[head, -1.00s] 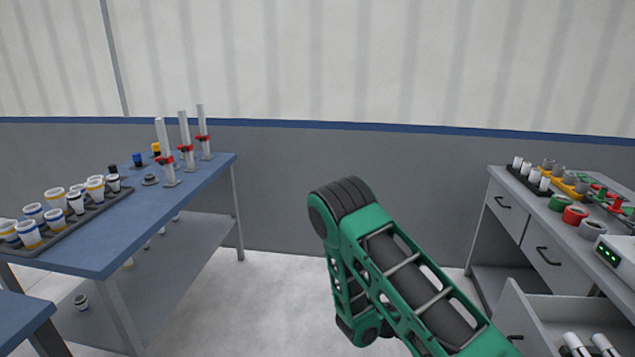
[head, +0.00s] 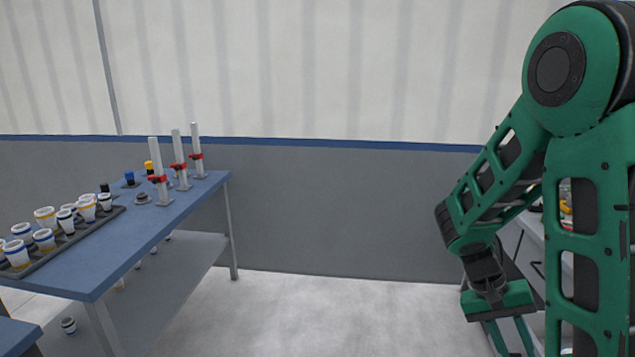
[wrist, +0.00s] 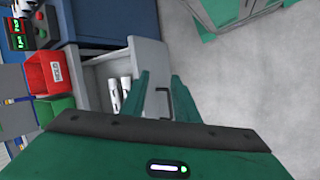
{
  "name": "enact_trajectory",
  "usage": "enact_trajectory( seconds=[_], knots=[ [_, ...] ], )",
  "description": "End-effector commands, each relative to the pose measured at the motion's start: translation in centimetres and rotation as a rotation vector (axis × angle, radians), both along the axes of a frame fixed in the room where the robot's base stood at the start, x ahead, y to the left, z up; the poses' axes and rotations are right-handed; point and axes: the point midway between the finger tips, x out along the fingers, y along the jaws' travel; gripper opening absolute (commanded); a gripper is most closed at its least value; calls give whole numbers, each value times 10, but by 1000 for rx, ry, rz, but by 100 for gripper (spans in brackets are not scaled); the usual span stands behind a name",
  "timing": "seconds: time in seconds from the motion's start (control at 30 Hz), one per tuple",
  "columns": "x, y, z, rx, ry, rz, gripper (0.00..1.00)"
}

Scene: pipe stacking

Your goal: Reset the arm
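My green arm rises at the right of the head view, bent at a large joint, with the forearm hanging down to the left. My gripper (head: 511,343) is at its lower end, pointing down, partly cut off by the bottom edge. In the wrist view my gripper (wrist: 163,92) shows two green fingers spread apart with nothing held between them. Beyond the fingers is an open grey drawer (wrist: 145,55) with white pipes (wrist: 119,92) in it. The fingers appear apart from the drawer, though the exact distance cannot be told.
A blue table (head: 165,225) at the left bears a tray of ringed cups (head: 46,238) and several upright posts (head: 180,160). My arm hides most of the right-hand workbench. A red bin (wrist: 45,72) and a green bin (wrist: 52,108) show in the wrist view. The middle floor (head: 330,315) is clear.

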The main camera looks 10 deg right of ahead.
Motion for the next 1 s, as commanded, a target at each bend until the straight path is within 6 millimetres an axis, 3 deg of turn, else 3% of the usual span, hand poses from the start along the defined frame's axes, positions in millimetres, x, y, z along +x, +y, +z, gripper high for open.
enact_trajectory(
  seconds=[0.2,0.6,0.8,1.0],
  knots=[
    [-28,8,35,140,-106,-27,28],
    [-81,33,86,337,-309,-3,28],
    [-102,47,100,392,-386,29,28],
    [-110,52,105,410,-415,45,28]
  ],
)
